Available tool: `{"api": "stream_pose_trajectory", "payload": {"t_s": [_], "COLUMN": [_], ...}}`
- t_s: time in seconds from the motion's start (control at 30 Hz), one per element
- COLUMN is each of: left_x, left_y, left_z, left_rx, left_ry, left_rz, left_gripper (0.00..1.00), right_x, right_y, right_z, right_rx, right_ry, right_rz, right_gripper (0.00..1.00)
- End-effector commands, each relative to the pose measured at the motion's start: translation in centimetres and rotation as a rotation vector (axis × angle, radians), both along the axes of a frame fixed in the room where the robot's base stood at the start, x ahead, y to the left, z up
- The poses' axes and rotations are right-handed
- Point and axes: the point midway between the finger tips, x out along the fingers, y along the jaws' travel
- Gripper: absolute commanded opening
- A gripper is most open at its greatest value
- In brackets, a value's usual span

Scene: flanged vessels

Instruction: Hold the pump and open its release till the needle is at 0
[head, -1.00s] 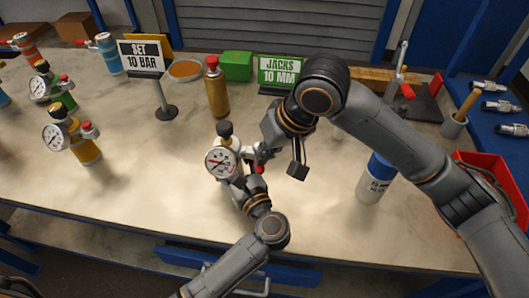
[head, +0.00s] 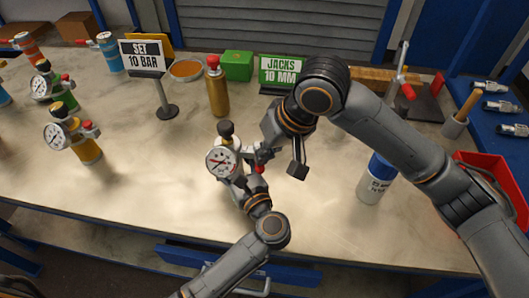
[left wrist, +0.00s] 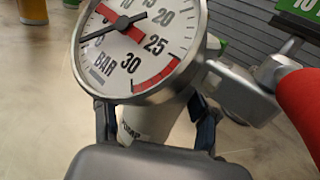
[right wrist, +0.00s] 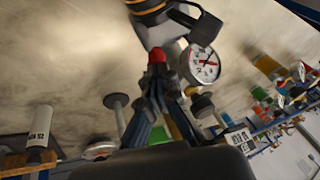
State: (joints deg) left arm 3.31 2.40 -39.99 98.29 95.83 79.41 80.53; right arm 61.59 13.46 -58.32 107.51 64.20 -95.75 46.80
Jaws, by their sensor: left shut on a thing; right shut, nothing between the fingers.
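The pump (head: 222,162) has a white round gauge, a dark top cap and a silver body. My left gripper (left wrist: 155,130) is shut around its body, one finger on each side. The gauge (left wrist: 130,35) fills the top of the left wrist view, partly cut off. Its black needle points to the lower left, near the low end of the scale; the exact number is unclear. A red-tipped side part (right wrist: 160,55) shows beyond my right gripper (right wrist: 158,80), which is shut and empty close beside it. I cannot tell whether they touch.
Other gauged pumps (head: 78,140) stand at the left. Behind are a SET 10 BAR sign (head: 141,56), a brown bottle (head: 217,92) and a JACKS 10 MM sign (head: 280,72). A blue-capped white bottle (head: 375,180) stands right. The front left table is clear.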

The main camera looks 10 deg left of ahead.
Motion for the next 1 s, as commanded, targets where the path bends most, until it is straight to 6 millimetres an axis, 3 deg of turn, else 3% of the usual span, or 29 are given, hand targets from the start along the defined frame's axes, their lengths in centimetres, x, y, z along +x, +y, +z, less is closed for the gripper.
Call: {"api": "stream_pose_trajectory", "payload": {"t_s": [0.37,0.53,0.7,1.0], "left_x": [0.0,0.0,0.0,0.0], "left_y": [-0.1,-0.1,0.0,0.0], "left_z": [0.1,0.1,0.1,0.0], "left_rx": [0.0,0.0,0.0,0.001], "left_ry": [-0.004,-0.004,-0.002,-0.001], "left_rz": [-0.002,-0.001,-0.001,-0.001], "left_gripper": [0.08,0.08,0.08,0.08], "right_x": [1.6,1.8,2.1,0.3], "right_y": [0.1,-0.6,-3.0,-4.9], "right_z": [-0.1,0.7,3.1,9.3], "right_rx": [-0.001,-0.001,0.001,0.002], "right_ry": [-0.001,-0.003,-0.004,-0.005], "right_rz": [-0.005,-0.005,-0.005,-0.001], "right_gripper": [0.0,0.0,0.0,0.0]}}
